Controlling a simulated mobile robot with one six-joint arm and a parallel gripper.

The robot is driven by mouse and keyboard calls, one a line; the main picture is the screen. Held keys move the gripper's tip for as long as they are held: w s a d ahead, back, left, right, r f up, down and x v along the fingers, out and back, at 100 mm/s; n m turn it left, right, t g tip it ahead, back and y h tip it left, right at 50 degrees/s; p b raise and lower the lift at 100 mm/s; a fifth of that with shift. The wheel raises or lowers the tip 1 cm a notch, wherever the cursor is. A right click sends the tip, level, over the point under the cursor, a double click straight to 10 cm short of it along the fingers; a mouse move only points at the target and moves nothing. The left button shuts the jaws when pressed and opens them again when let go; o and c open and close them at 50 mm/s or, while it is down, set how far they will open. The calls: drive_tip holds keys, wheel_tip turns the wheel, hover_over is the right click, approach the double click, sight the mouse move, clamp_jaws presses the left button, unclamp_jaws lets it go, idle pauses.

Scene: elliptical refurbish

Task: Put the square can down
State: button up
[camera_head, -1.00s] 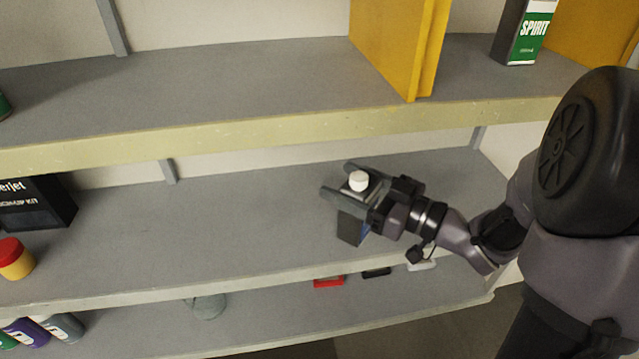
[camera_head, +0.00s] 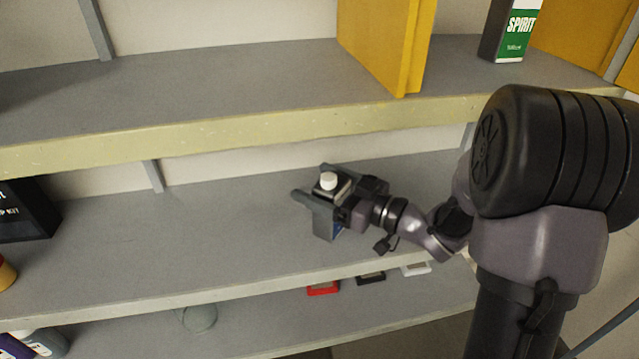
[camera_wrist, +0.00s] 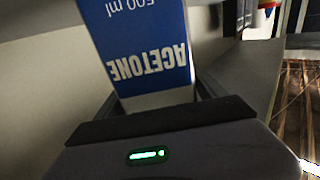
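The square can (camera_head: 327,219) is a small upright container with a white cap, over the middle shelf (camera_head: 180,230) in the head view. In the wrist view the can (camera_wrist: 143,45) shows a blue and white label reading "ACETONE" and "500 ml", upside down. My gripper (camera_head: 318,194) has its two fingers on either side of the can and is shut on it. I cannot tell whether the can's base touches the shelf, as its lower part meets the shelf surface in the picture.
A dark box (camera_head: 25,210) stands at the left of the middle shelf. The upper shelf (camera_head: 200,90) overhangs, with a yellow panel (camera_head: 385,40) and a green SPIRIT can (camera_head: 510,30). Below lie a red item (camera_head: 323,289) and other small items.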

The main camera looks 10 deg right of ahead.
drive_tip(key=shift+r, duration=0.2)
drive_tip(key=shift+s+d, duration=0.25)
drive_tip(key=p+v, duration=0.2)
drive_tip(key=v, duration=0.9)
drive_tip(key=shift+s, duration=0.2)
drive_tip(key=shift+d, duration=0.1)
